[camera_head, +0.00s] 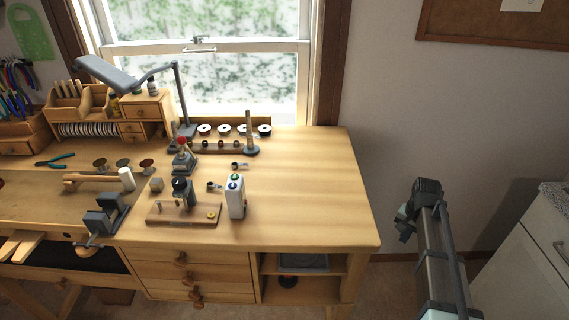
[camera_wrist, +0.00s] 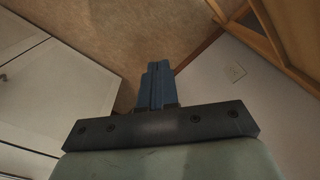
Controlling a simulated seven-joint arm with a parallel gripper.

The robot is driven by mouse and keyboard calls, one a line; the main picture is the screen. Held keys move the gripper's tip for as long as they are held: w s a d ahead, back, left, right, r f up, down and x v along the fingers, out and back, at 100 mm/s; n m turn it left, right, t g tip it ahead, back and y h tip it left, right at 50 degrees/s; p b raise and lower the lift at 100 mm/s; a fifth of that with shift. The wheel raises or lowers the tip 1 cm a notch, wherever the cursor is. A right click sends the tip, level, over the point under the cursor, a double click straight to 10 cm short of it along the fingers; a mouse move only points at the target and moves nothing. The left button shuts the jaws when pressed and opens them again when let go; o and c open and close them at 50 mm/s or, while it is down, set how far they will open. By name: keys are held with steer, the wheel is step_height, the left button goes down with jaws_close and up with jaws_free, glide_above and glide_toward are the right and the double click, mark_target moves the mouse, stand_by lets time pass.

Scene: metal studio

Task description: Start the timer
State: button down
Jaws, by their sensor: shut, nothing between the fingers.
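A small upright white device (camera_head: 236,204), which looks like the timer, stands on the workbench near its front edge. Its sloped top carries a green and a blue round button. My gripper (camera_wrist: 156,82) is shut and empty in the wrist view, its blue fingers together above the floor. In the head view, my arm is at the right, off the bench, with my gripper (camera_head: 404,229) well to the right of the device. The device is not in the wrist view.
Left of the device, a wooden board (camera_head: 184,214) bears a dark black-knobbed tool. The bench's right part (camera_head: 316,200) is clear. A white cabinet (camera_head: 518,272) stands at far right.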

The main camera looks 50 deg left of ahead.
mark_target(235, 175)
steer(key=shift+n+t+y, duration=0.7)
steer(key=shift+n+t, duration=0.1)
steer(key=shift+n, duration=0.1)
steer(key=s+a+r, duration=0.2)
steer(key=a+r, duration=0.4)
steer(key=r, duration=0.2)
steer(key=s+a+r, duration=0.2)
steer(key=a+r, duration=0.5)
steer(key=r, duration=0.2)
steer(key=s+a+r, duration=0.2)
steer(key=a+r, duration=0.4)
steer(key=r, duration=0.2)
steer(key=shift+s+a+r, duration=0.2)
steer(key=shift+a+r, duration=0.1)
steer(key=shift+a, duration=0.05)
steer(key=s+a+r+n, duration=0.2)
steer(key=s+r, duration=0.4)
steer(key=s, duration=0.5)
steer(key=s+a+r+n, duration=0.2)
steer(key=s+a+r, duration=0.3)
steer(key=s, duration=0.7)
steer(key=s+a+r+n, duration=0.2)
steer(key=s+r, duration=0.6)
steer(key=s, duration=0.4)
steer(key=shift+a+t+y, duration=0.3)
steer(key=shift+a, duration=0.6)
